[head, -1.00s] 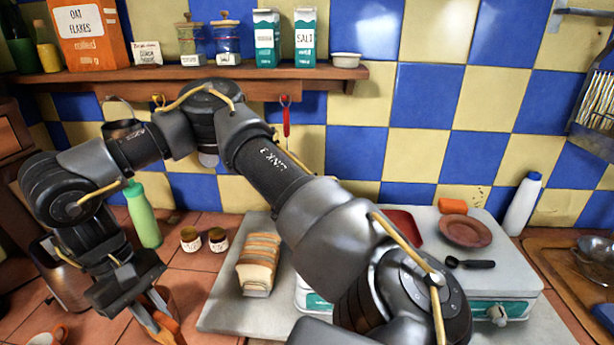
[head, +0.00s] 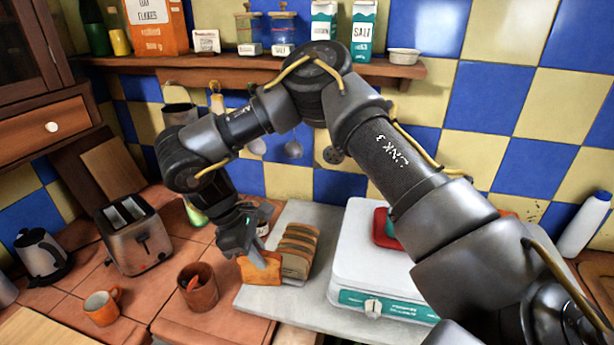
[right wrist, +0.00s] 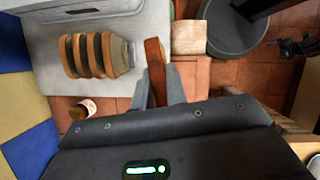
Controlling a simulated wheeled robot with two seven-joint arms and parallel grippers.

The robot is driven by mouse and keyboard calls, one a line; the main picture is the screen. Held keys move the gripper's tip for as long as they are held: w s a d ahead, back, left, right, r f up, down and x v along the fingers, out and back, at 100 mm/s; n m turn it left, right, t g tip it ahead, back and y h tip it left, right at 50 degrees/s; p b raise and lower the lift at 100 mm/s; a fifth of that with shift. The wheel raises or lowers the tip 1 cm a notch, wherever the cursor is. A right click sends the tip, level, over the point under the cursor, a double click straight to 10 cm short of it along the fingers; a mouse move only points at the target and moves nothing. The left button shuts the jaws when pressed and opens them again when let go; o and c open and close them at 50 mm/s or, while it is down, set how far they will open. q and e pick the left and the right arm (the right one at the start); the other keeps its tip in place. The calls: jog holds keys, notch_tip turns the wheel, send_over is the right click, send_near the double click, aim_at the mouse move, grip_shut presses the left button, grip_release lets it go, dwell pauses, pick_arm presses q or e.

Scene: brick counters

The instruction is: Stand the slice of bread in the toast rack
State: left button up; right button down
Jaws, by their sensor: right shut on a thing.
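The slice of bread (head: 259,268) is brown-orange and upright in my right gripper (head: 260,256). In the right wrist view the slice (right wrist: 155,66) shows nearly edge-on between the two fingers. It is just left of a row of several upright bread slices (head: 298,250) in the head view. The row also shows in the right wrist view (right wrist: 88,55), apart from the held slice. I cannot make out a toast rack clearly. My left gripper is not in view.
The grey board (head: 262,300) carries the row and a white kitchen scale (head: 375,270). A brown pot (head: 199,288), orange mug (head: 102,307), toaster (head: 133,235) and kettle (head: 40,255) stand to the left. A small jar (right wrist: 83,107) is beside the row.

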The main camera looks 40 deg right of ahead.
jog(key=w+d+r+n+t+y+p, duration=0.1)
jog(key=w+d+n+t+y+p, duration=0.2)
jog(key=w+d+n, duration=0.3)
jog(key=w+d+r+n+t+y+p, duration=0.1)
jog(key=w+d+n+t+y+p, duration=0.2)
jog(key=d+n, duration=1.3)
jog(key=w+n+p, duration=0.1)
jog(key=w+n, duration=0.1)
jog(key=n, duration=1)
jog(key=shift+w+d+r+t+p, duration=0.3)
jog(key=shift+w+r, duration=0.1)
jog(key=shift+f, duration=0.15)
notch_tip(320, 180, down, 10)
jog(key=b, duration=0.8)
jog(key=shift+f, duration=0.15)
